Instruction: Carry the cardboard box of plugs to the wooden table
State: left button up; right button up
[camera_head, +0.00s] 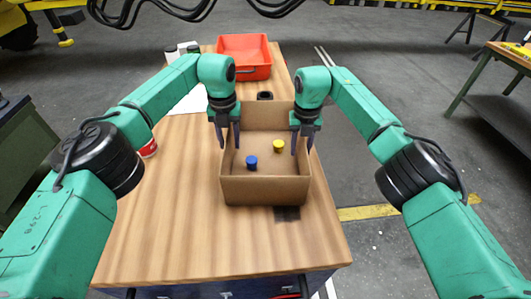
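The open cardboard box (265,190) stands upright on a wooden-topped surface in front of me. A blue plug (252,162) and a yellow plug (279,146) lie inside it. My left gripper (229,143) is at the box's left wall, fingers pointing down and spread apart. My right gripper (301,148) is at the right wall in the same way, fingers spread. The wall edges lie close to the fingers, but I cannot tell whether the fingers touch them. The wooden table (180,220) that I see most of is the one under the box.
A red bin (245,58) stands at the far end of the tabletop. A red-and-white cup (149,147) is near the left edge, partly behind my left arm. Another table (510,52) stands at the far right.

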pick_arm(q)
jog(key=shift+s+a+r, duration=0.1)
jog(key=shift+s+r, duration=0.05)
jog(key=c, duration=0.3)
pick_arm(e)
jog(key=shift+s+a+r, duration=0.1)
jog(key=shift+s+r, duration=0.05)
jog(key=c, duration=0.3)
pick_arm(q)
jog(key=shift+s, duration=0.1)
grip_shut()
pick_arm(e)
jog(key=shift+s, duration=0.1)
grip_shut()
